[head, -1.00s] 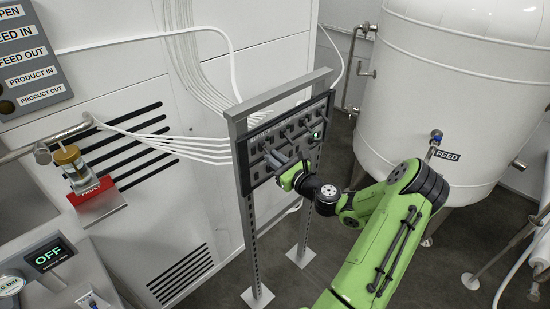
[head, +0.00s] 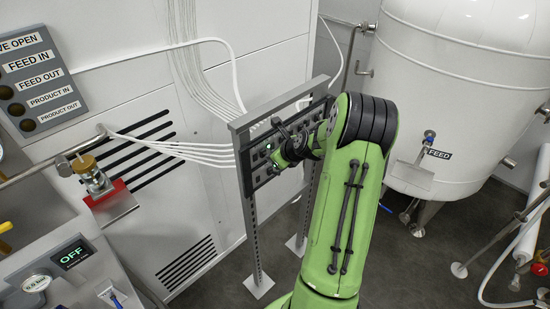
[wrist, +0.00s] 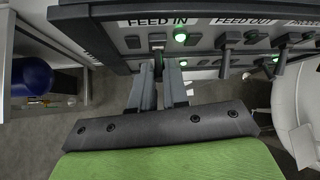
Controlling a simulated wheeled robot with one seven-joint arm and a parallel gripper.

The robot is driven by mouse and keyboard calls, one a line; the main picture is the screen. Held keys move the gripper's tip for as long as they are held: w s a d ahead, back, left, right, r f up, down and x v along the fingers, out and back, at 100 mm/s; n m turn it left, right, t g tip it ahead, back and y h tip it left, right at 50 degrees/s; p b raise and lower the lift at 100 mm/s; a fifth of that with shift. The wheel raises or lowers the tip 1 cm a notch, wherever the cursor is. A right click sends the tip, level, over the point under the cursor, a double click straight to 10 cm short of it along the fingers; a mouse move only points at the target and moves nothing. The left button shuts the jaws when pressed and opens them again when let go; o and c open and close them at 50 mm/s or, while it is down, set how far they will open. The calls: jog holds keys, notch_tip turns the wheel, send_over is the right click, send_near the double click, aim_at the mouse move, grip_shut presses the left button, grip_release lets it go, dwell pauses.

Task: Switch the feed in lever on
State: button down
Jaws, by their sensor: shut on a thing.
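The dark lever panel (head: 254,158) hangs on a grey metal frame in the head view, partly hidden by my arm. In the wrist view, the FEED IN label (wrist: 157,21) runs along the panel's top edge. Below it, the feed in lever (wrist: 158,64) sits between the fingers of my gripper (wrist: 159,80). My gripper is shut on this lever; the fingers hide part of it. A green light (wrist: 180,35) glows just right of the lever, under the label. In the head view my gripper (head: 277,143) is at the panel's left part.
The FEED OUT lever (wrist: 226,52) and other levers stand close on the right in the wrist view. A white tank (head: 460,80) stands right of the panel. A label board (head: 38,82) and a console (head: 72,275) are at the left.

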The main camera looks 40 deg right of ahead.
jog(key=shift+w+r+g, duration=0.3)
jog(key=shift+r+g, duration=0.2)
jog(key=shift+g, duration=0.5)
jog(key=c, duration=1.1)
grip_release()
jog(key=v, duration=1.5)
jog(key=shift+r+b, duration=0.35)
jog(key=shift+r, duration=0.1)
